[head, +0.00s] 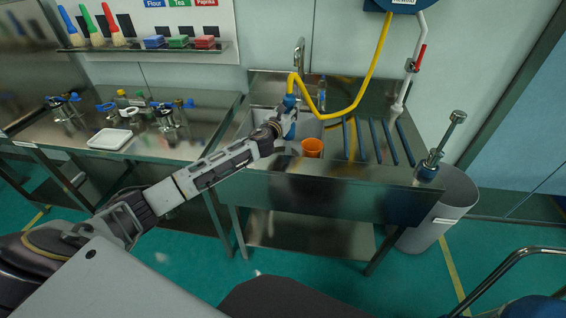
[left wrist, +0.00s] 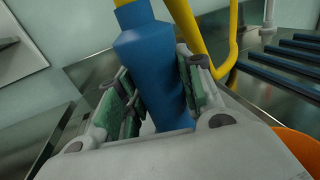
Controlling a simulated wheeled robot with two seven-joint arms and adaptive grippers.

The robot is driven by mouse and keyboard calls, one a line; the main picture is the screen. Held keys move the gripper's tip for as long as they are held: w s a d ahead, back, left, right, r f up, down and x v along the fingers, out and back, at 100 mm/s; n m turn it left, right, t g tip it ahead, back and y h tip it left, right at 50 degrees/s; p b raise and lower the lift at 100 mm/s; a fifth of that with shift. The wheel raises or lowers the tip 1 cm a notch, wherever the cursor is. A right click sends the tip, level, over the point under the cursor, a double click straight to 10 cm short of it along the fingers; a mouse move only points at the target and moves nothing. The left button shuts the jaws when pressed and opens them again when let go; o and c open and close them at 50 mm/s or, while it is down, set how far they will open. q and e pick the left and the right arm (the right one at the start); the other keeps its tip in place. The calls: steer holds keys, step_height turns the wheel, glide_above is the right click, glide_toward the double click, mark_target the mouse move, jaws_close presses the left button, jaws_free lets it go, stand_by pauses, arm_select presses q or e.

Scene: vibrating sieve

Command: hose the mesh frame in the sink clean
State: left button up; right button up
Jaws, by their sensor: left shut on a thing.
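My left gripper (head: 287,115) is shut on the blue spray nozzle (head: 290,102) of the yellow hose (head: 381,48), over the left part of the steel sink (head: 325,192). In the left wrist view the blue nozzle (left wrist: 151,68) stands tilted between the green-padded fingers, and the yellow hose (left wrist: 184,22) shows behind it. The hose hangs from the blue reel (head: 401,4) on the wall and loops up to the nozzle. I cannot make out the mesh frame; my arm and gripper cover part of the basin. No water spray shows. My right gripper is not in view.
An orange cup (head: 312,147) is close right of my gripper. Several blue bars (head: 376,140) lie across the sink's right side. A faucet (head: 299,57) stands behind. A left-hand table holds a white tray (head: 110,139) and clamps. A grey bin (head: 438,207) stands at the right.

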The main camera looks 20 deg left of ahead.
arm_select(q)
steer(key=shift+a, duration=0.1)
stand_by(0.6)
steer(key=shift+w+a, duration=0.65)
steer(key=shift+a, duration=0.25)
steer(key=shift+w+a, duration=0.65)
steer(key=shift+a, duration=0.25)
steer(key=shift+d, duration=0.1)
steer(key=shift+w+d, duration=0.65)
steer(key=shift+w, duration=0.3)
steer(key=shift+w+d, duration=0.65)
steer(key=shift+w, duration=0.25)
steer(key=shift+a, duration=0.2)
steer(key=s+a, duration=0.1)
steer(key=a, duration=0.5)
stand_by(0.9)
steer(key=shift+s+d, duration=0.1)
steer(key=shift+s, duration=0.05)
stand_by(0.9)
